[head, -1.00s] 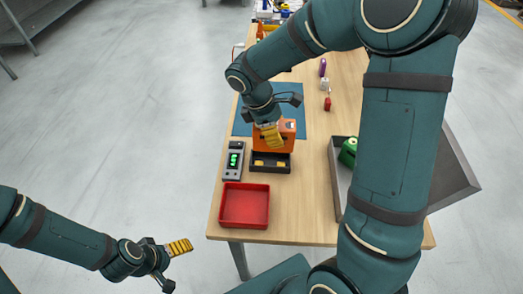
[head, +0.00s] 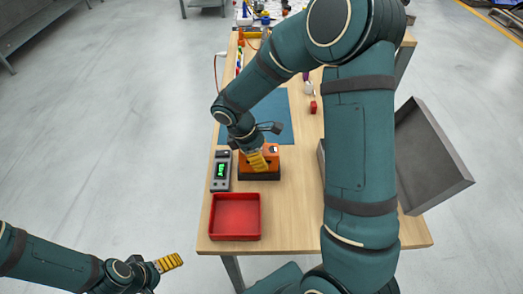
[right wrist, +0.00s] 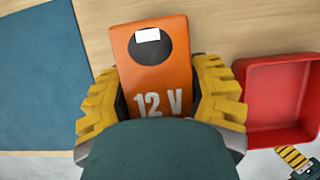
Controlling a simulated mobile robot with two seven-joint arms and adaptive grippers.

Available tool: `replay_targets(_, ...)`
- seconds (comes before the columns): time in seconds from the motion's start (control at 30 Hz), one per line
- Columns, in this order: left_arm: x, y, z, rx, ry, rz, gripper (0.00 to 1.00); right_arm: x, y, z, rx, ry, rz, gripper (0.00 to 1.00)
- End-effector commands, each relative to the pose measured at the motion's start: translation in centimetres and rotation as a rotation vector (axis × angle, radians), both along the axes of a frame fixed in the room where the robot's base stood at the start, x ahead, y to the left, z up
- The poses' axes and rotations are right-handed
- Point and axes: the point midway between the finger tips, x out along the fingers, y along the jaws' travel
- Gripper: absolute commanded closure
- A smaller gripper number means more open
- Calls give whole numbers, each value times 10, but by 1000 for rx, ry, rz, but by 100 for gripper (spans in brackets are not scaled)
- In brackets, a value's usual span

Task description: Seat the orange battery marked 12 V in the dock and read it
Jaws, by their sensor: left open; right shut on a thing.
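The orange battery (head: 272,153) is between the yellow fingers of my right gripper (head: 257,161), which is shut on it. In the right wrist view the battery (right wrist: 152,78) shows "12 V", a dark round patch and a white label. The black dock (head: 260,177) shows as a low dark rim under the battery; its inside is hidden. The battery looks upright in it, but I cannot tell whether it is fully down. A grey meter (head: 221,170) with a lit green display stands left of the dock; its digits are too small to read. My left gripper (head: 169,262) is open and empty, off the table.
A red tray (head: 235,238) sits in front of the dock. A blue mat (head: 283,103) lies behind. A grey bin (head: 432,155) is at the right, partly behind my right arm. A small red object (head: 313,107) and other items stand farther back.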

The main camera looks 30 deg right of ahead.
Motion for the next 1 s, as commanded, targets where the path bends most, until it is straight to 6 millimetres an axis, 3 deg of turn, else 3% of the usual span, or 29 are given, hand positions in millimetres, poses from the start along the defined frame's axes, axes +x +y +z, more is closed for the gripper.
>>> replay_targets(0.13,1,0,-5,0,-3,1,12,0,0,-14,-1,-1,-1,90)
replay_targets(0.53,1,0,-7,0,-3,1,12,1,0,-17,0,-2,0,90)
replay_targets(0.57,1,0,-7,0,-3,1,12,0,0,-18,0,0,0,40)
replay_targets(0.63,1,0,-6,0,-3,1,12,0,0,-17,0,0,-1,16)
replay_targets(0.67,1,0,-6,0,-3,1,12,0,0,-17,0,0,-1,12)
replay_targets(1.0,1,0,-5,0,-3,1,12,0,0,-15,0,0,-1,12)
